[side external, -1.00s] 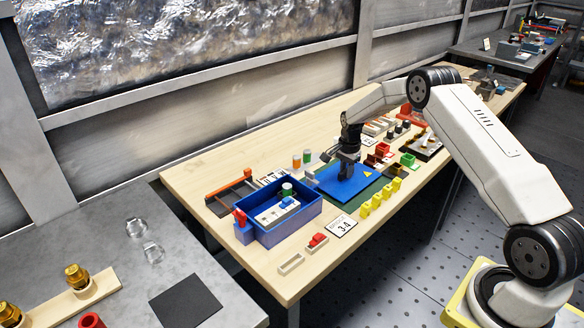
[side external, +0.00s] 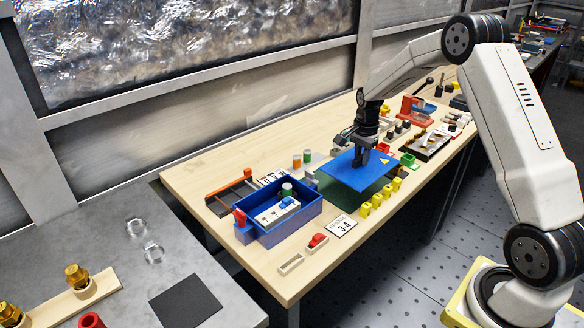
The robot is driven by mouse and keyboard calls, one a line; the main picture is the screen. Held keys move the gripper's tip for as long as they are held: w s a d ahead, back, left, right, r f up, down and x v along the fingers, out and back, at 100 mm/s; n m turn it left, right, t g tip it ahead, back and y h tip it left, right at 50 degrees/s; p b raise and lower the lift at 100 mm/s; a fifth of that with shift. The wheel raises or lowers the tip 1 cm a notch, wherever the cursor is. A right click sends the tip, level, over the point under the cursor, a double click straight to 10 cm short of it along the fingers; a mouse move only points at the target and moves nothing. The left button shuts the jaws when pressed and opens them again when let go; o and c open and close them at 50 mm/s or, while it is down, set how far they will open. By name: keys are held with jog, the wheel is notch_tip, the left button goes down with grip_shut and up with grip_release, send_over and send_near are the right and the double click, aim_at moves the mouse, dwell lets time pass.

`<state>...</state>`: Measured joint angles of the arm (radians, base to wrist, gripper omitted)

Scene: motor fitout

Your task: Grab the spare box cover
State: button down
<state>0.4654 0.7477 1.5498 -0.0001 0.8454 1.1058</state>
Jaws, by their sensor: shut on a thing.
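The box cover (side external: 345,173) is a flat blue plate with a yellow warning triangle near its right corner. My gripper (side external: 364,163) is shut on it from above, near its middle. The exact grip point on the cover is hidden by the fingers.
An open blue box (side external: 309,217) with parts inside stands left of the cover. Several yellow blocks (side external: 376,199) line the front side. A white number card (side external: 341,226) lies in front. Red and green bins crowd the right.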

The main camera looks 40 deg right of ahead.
aim_at(374, 178)
jog(key=shift+s+a+r, duration=0.45)
jog(key=shift+s+r, duration=0.1)
jog(key=shift+s, duration=0.55)
jog(key=shift+s+a+r, duration=0.45)
jog(key=shift+s+r, duration=0.1)
jog(key=shift+s, duration=0.55)
jog(key=shift+s+a+r, duration=0.45)
jog(key=shift+s+r, duration=0.1)
jog(key=shift+s, duration=0.55)
